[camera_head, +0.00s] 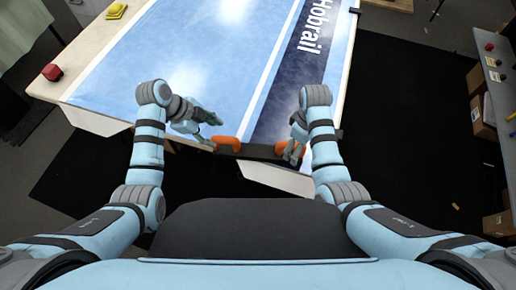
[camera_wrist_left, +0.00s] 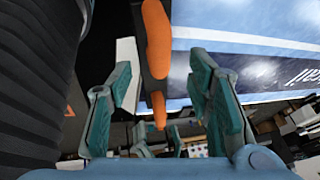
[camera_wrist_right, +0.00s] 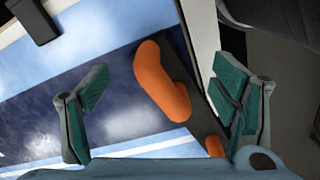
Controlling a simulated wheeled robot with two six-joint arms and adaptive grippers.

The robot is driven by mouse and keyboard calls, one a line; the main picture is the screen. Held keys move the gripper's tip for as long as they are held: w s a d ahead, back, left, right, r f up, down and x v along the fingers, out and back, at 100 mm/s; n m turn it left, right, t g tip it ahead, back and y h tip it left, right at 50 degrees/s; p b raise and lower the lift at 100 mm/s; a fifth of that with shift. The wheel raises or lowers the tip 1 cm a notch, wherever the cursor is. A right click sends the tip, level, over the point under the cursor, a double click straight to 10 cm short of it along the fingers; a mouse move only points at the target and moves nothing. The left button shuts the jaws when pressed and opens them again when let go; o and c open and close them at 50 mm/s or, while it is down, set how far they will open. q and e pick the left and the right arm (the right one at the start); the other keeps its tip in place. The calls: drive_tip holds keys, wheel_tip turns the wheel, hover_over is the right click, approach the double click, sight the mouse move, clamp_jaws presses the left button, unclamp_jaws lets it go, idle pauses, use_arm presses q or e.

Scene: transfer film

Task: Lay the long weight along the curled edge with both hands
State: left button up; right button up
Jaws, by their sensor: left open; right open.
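The long weight (camera_head: 258,152) is a dark bar with two orange handles, lying along the near edge of the table. The blue printed film (camera_head: 215,70) covers the tabletop; I cannot make out a curl in its edge. My left gripper (camera_head: 215,133) is open beside the left handle (camera_head: 228,143); in the left wrist view this handle (camera_wrist_left: 157,40) shows between the spread fingers. My right gripper (camera_head: 296,151) is open at the right handle (camera_head: 289,152); in the right wrist view that handle (camera_wrist_right: 160,80) lies between the fingers. Neither gripper is closed on it.
A dark clamp-like block (camera_wrist_right: 35,18) is on the edge near my right gripper. A shelf with boxes (camera_head: 482,115) stands at the right. Dark floor lies between.

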sight(222, 138)
use_arm(q)
drive_tip(key=x, duration=0.7)
drive_tip(key=shift+f, duration=0.15)
use_arm(e)
wheel_tip(222, 138, down, 7)
drive_tip(key=shift+f, duration=0.15)
use_arm(q)
drive_tip(key=shift+d, duration=0.1)
clamp_jaws()
use_arm(e)
drive_tip(key=c, duration=1.2)
drive_tip(key=shift+s, duration=0.15)
drive_tip(key=c, duration=0.6)
use_arm(q)
drive_tip(key=shift+w, duration=0.1)
use_arm(e)
drive_tip(key=shift+c, duration=0.2)
